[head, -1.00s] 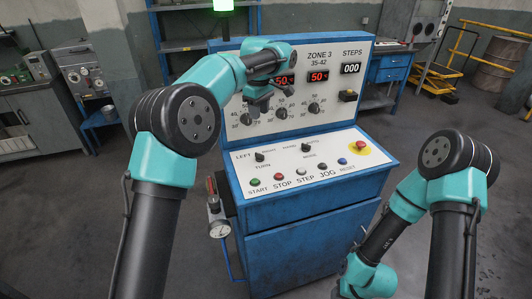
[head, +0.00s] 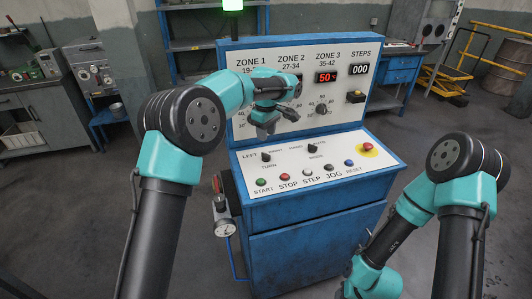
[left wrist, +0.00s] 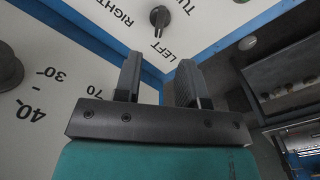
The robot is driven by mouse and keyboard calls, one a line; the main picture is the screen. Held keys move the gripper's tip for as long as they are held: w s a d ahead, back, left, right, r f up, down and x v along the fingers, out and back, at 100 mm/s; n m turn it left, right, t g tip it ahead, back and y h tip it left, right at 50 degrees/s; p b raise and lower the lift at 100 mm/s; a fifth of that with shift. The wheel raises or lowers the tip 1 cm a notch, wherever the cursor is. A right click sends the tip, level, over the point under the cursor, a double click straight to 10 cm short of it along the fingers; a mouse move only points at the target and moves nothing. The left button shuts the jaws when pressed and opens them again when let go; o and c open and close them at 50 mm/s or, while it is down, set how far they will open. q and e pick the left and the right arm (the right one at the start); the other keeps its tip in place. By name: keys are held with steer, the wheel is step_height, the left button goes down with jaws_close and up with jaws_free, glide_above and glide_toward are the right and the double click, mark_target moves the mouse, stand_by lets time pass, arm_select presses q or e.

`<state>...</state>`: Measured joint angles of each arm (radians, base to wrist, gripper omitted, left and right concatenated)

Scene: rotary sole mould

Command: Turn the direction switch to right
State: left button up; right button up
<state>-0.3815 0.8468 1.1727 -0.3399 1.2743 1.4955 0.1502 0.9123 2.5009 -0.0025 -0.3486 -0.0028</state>
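The direction switch (head: 266,157) is a small black knob on the white sloped panel, between LEFT and RIGHT above the word TURN. In the left wrist view the knob (left wrist: 159,17) is at the top centre, and its narrow end appears to point toward LEFT. My left gripper (head: 279,121) hangs above the back of the sloped panel, in front of the upright zone panel, apart from the switch. In the left wrist view its two fingers (left wrist: 160,62) are spread with nothing between them. My right arm is at the lower right; its gripper does not show.
The MODE switch (head: 307,147) stands right of the direction switch. A row of buttons, including the green START button (head: 261,181), lies in front. A red emergency button (head: 368,147) is at the right. The upright panel's dials (head: 321,109) are close to my left gripper.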

mark_target(266, 154)
arm_select(q)
step_height(266, 154, down, 9)
steer(key=shift+f, duration=0.1)
stand_by(0.3)
jaws_close()
